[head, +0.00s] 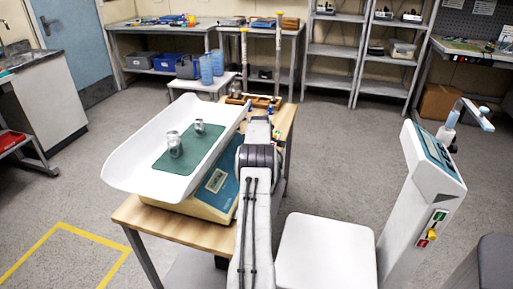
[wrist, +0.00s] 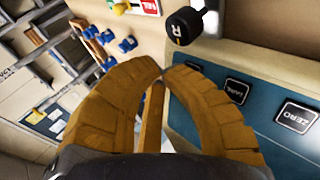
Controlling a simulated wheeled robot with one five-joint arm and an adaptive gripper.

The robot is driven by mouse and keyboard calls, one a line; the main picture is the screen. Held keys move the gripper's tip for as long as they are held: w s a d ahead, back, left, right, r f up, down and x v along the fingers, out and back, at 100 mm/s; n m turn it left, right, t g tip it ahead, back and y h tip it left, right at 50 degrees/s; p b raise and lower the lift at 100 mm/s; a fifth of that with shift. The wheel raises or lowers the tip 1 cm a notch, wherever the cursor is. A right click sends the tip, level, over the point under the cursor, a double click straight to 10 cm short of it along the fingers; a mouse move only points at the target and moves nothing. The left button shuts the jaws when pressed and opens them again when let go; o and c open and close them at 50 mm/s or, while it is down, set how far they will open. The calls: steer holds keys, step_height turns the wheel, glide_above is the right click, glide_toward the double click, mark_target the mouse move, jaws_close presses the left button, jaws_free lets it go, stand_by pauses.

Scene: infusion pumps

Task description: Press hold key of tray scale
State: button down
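The tray scale has a white tray (head: 125,172) with a green mat, and a cream body with a blue panel (head: 226,188). It stands on a wooden table. In the wrist view the blue panel (wrist: 285,143) shows a key reading TARE (wrist: 237,90) and a key reading ZERO (wrist: 297,117). Another key edge (wrist: 194,64) shows beyond them, mostly hidden by a finger; its label cannot be read. My gripper (wrist: 163,74) has its brown fingertips together, with nothing seen between them, close to the panel's edge. Contact cannot be told. My arm hides the gripper in the head view.
Two metal weights (head: 175,146) stand on the mat. A black knob (wrist: 183,27) sticks out near the fingertips in the wrist view. A white pillar console (head: 425,190) stands right, beside a white seat-like surface (head: 325,250). Floor is open at left.

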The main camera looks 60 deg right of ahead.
steer(key=shift+w+a+f+b, duration=0.1)
steer(key=shift+w+f+b, duration=0.15)
steer(key=shift+f+b, duration=0.4)
stand_by(1.9)
steer(key=shift+s+r+p, duration=0.25)
steer(key=shift+r+p, duration=0.15)
steer(key=shift+r, duration=0.2)
stand_by(0.7)
